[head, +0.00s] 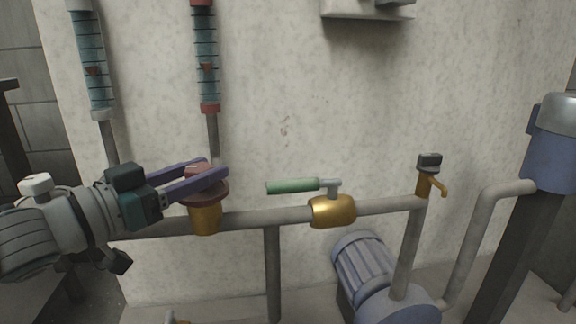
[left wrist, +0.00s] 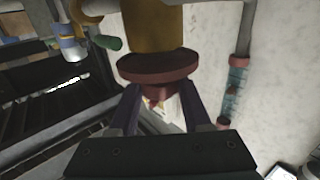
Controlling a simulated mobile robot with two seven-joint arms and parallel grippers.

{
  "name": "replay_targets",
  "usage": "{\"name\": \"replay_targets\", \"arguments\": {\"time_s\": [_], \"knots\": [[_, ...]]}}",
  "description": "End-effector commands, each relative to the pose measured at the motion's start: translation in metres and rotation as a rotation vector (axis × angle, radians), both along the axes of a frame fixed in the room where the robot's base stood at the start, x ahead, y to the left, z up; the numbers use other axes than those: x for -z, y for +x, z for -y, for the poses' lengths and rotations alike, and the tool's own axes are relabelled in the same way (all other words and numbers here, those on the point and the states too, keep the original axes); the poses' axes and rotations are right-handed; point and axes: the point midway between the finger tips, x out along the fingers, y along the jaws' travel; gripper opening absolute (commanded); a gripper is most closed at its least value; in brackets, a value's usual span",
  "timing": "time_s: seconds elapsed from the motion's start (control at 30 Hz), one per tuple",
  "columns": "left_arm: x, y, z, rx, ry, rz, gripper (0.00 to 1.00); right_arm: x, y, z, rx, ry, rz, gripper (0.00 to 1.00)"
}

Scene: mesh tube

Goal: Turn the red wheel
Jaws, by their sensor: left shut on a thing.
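The red wheel (head: 212,193) is a dark red disc with a raised hub, on top of a brass valve body (head: 205,218) on the horizontal pipe, in the head view. My left gripper (head: 222,172) reaches in from the left, its two purple fingers over the wheel. In the left wrist view the wheel (left wrist: 158,66) lies just ahead of the fingers, and the fingers (left wrist: 160,100) are on either side of its hub, shut on it. The hub is partly hidden by the fingers in the head view. My right gripper is in neither view.
A green-handled brass valve (head: 333,211) sits on the same pipe to the right, with a small brass tap (head: 430,178) beyond it. A pump motor (head: 372,275) stands below. Two gauge tubes (head: 206,60) run up the pale wall behind.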

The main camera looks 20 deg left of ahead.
Motion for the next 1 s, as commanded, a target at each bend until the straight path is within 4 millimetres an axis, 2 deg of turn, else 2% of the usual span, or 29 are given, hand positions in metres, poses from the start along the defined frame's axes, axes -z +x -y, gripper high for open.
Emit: {"name": "replay_targets", "arguments": {"time_s": [0.27, 0.5, 1.0], "knots": [[-0.004, 0.000, 0.001, -0.087, -0.008, 0.000, 0.00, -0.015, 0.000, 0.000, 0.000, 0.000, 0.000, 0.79], [-0.003, 0.000, 0.001, -0.251, -0.012, -0.001, 0.00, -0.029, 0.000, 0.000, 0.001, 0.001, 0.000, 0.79], [0.000, 0.000, 0.001, -0.500, -0.003, 0.000, 0.00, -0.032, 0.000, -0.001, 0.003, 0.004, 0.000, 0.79]]}}
